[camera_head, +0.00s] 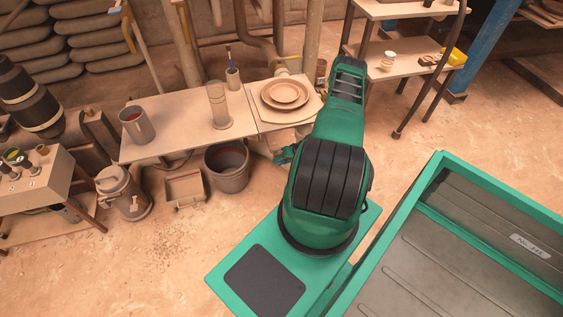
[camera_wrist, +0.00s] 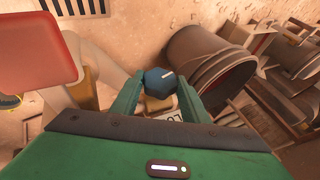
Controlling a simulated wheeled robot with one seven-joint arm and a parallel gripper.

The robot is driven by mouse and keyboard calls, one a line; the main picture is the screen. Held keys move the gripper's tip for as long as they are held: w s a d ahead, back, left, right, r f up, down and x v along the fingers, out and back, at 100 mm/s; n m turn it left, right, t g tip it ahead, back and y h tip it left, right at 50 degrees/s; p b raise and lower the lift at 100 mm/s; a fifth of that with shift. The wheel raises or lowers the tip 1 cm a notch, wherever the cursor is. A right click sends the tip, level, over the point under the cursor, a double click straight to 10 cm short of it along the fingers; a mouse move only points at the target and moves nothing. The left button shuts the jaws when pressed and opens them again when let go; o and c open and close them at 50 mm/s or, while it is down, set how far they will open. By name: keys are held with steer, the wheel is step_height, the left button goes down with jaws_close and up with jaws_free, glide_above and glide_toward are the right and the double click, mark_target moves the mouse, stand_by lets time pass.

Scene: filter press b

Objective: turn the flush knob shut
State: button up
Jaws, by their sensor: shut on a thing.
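The flush knob (camera_wrist: 160,82) is a dark blue, faceted knob with a white pointer line on its face, in the middle of the wrist view. My gripper (camera_wrist: 158,92) has one green finger on each side of it and is shut on it. The pointer line lies close to level in the wrist picture, tilted slightly. A small pale label (camera_wrist: 173,116) with dark marks shows just below the knob, partly cut off by my gripper. In the head view my arm hides the knob, and only a bit of my gripper (camera_head: 285,155) shows beside the arm.
A grey bucket (camera_head: 227,166) stands on the floor by the table (camera_head: 180,138), left of my gripper. A red pad (camera_wrist: 38,45) and pale pipe fill the wrist view's left.

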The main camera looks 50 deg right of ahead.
steer(key=o, duration=1.1)
steer(key=shift+c, duration=0.2)
steer(key=v, duration=1)
steer(key=shift+s+r, duration=0.2)
steer(key=shift+r, duration=0.15)
steer(key=shift+d, duration=0.1)
